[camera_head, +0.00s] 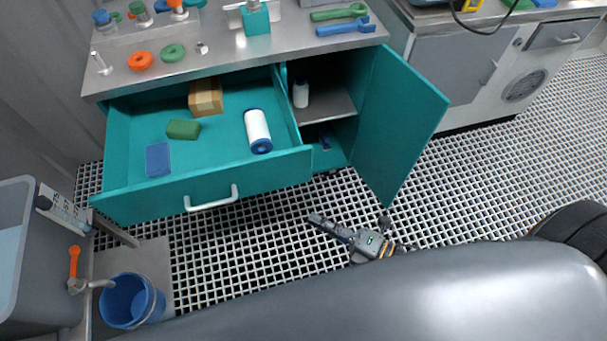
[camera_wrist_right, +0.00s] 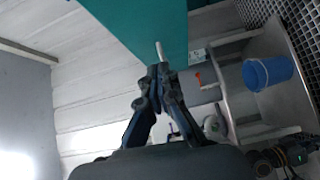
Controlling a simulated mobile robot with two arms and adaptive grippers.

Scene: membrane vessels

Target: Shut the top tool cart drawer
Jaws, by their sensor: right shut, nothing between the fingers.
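The teal top drawer (camera_head: 252,177) of the tool cart stands pulled well out. Its white bar handle (camera_head: 211,199) is on the front. Inside lie a cardboard box (camera_head: 206,97), a green block (camera_head: 183,129), a blue flat item (camera_head: 158,159) and a white roll with blue ends (camera_head: 257,129). My right gripper (camera_head: 316,219) is shut and empty, apart from the drawer, in front of its right end. In the right wrist view the shut fingertips (camera_wrist_right: 157,72) appear close below the handle (camera_wrist_right: 160,50) in the picture. A part with a green light at lower right may be my left gripper; its fingers are unclear.
A teal cabinet door (camera_head: 402,125) hangs open right of the drawer. A blue bucket (camera_head: 130,301) and a grey sink (camera_head: 18,245) are at the left. The grated floor before the drawer is mostly clear. Tools stand on the cart top (camera_head: 215,58).

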